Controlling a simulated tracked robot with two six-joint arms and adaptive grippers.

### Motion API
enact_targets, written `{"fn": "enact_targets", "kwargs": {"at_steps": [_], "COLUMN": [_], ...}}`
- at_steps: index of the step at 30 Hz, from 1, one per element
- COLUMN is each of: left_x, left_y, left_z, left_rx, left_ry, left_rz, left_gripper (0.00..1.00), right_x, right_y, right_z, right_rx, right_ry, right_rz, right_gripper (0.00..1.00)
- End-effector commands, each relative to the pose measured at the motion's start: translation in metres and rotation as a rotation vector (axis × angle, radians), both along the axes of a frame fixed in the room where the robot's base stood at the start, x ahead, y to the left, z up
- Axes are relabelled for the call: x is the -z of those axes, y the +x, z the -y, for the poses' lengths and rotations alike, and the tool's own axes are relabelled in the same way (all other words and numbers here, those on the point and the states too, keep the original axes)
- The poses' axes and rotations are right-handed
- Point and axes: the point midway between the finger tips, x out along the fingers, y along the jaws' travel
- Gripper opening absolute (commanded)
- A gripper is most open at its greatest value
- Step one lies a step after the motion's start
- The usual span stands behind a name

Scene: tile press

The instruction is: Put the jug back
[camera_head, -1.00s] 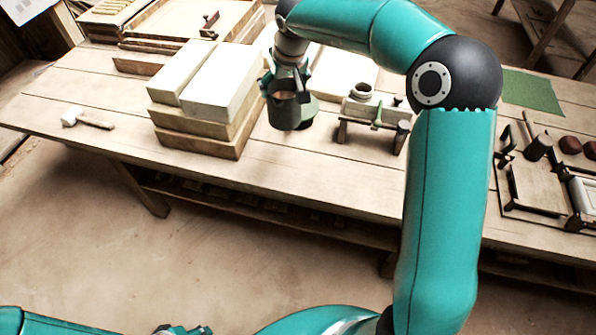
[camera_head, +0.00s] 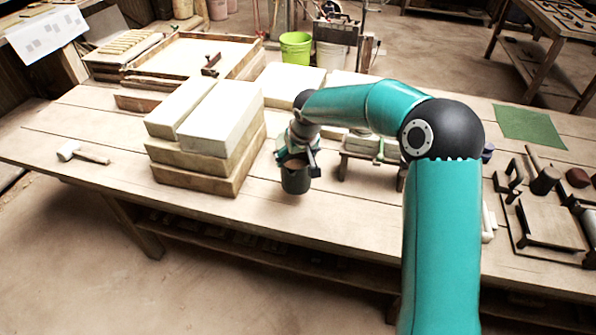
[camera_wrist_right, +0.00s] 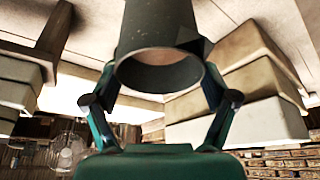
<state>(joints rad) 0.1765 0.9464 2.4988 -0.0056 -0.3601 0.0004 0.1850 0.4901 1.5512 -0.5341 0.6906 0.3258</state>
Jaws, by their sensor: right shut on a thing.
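The jug (camera_head: 296,178) is a dark grey cylinder with an open top and brownish contents. It stands upright in the head view, close to the right side of the stacked blocks. My right gripper (camera_head: 298,160) is shut on the jug, with its fingers on either side. The right wrist view also shows the jug (camera_wrist_right: 163,40) between the two fingers (camera_wrist_right: 160,100). I cannot tell whether the jug's base touches the table (camera_head: 255,215). My left gripper is out of view.
A stack of white and tan blocks (camera_head: 208,145) stands just left of the jug. A small wooden stand (camera_head: 372,152) is to its right, partly behind my arm. A mallet (camera_head: 82,153) lies at the left. The table front below the jug is clear.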

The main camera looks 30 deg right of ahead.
Motion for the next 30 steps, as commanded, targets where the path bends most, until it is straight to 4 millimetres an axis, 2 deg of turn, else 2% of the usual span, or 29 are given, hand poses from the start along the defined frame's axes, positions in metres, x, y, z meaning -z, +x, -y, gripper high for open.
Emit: {"fn": "enact_targets", "kwargs": {"at_steps": [8,16,28,29,30], "left_x": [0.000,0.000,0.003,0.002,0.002], "left_y": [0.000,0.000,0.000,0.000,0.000], "left_z": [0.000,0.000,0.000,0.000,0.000], "left_rx": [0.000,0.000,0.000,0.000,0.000], "left_ry": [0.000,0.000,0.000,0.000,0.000], "left_rz": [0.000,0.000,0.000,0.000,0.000], "left_gripper": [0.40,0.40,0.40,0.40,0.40], "right_x": [0.019,0.051,0.057,0.057,0.057], "right_y": [0.001,0.001,0.001,0.000,0.000], "right_z": [0.001,0.001,0.001,0.001,0.001], "right_rx": [0.001,0.001,0.002,0.001,0.001], "right_ry": [-0.001,-0.001,-0.002,-0.001,-0.001], "right_rz": [0.004,0.004,0.006,0.001,0.001], "right_gripper": [0.15,0.15,0.15,0.90,0.96]}}
